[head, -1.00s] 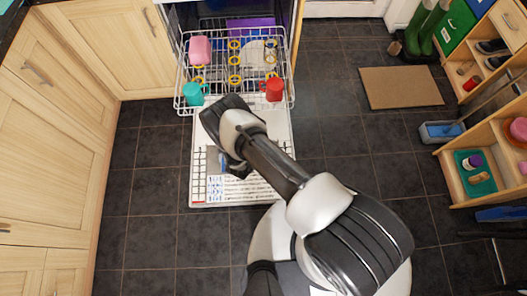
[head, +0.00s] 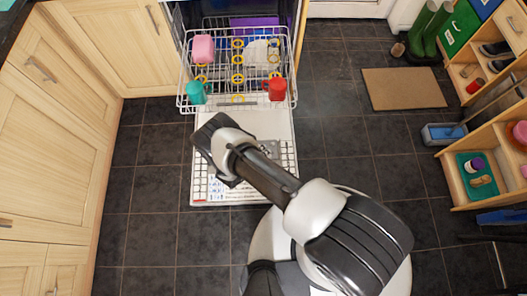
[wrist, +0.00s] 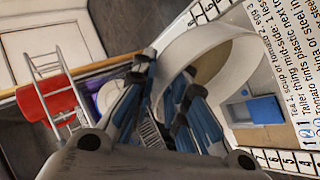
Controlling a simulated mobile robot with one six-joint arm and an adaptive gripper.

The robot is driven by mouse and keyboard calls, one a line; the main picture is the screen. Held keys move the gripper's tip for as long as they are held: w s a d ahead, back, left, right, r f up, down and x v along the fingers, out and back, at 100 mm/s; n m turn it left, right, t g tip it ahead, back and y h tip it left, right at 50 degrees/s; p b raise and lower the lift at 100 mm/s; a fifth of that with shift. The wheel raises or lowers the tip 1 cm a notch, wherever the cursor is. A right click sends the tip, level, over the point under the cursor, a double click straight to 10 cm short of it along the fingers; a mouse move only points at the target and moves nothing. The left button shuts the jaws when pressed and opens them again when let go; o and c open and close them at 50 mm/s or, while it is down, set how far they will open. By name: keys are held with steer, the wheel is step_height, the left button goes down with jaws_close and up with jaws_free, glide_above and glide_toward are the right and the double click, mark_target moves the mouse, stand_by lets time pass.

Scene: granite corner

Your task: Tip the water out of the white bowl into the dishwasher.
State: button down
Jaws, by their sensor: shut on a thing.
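My gripper (wrist: 165,110) has its blue-padded fingers shut on the wall of the white bowl (wrist: 207,45). In the wrist view the bowl shows as a broad curved white wall, held over the open dishwasher door. Its inside looks brownish, and I cannot tell how much water is in it. In the head view my wrist hides the bowl and the fingertips. The dishwasher rack (head: 240,104) is pulled out beyond my gripper. The open door (head: 285,182) lies flat below it, with printed text and a blue part (wrist: 262,108) near the bowl.
The rack holds a pink item (head: 203,48), a teal cup (head: 195,92) and a red mug (head: 276,89). Wooden cupboards (head: 50,110) stand close on the left. Open shelves (head: 500,160) stand at the right. The tiled floor between door and shelves is clear around the brown mat (head: 403,88).

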steer(key=shift+a+r+h, duration=0.1)
steer(key=shift+a+h, duration=0.05)
steer(key=shift+h, duration=0.25)
steer(key=shift+s+a+t+h, duration=0.1)
steer(key=shift+a+t+h, duration=0.05)
steer(key=shift+t+h, duration=0.2)
steer(key=shift+d+r+y+p, duration=0.2)
steer(key=shift+d+y+p, duration=0.15)
steer(key=shift+y+p, duration=0.35)
steer(key=shift+w+d+f+g+y+p, duration=0.1)
steer(key=shift+w+d+g+y+p, duration=0.4)
steer(key=shift+p, duration=0.65)
steer(key=shift+d+f+g+y+p, duration=0.1)
steer(key=shift+f+g+y+p, duration=0.25)
steer(key=shift+g+y+p, duration=0.15)
steer(key=shift+s+f, duration=0.1)
steer(key=shift+f, duration=0.05)
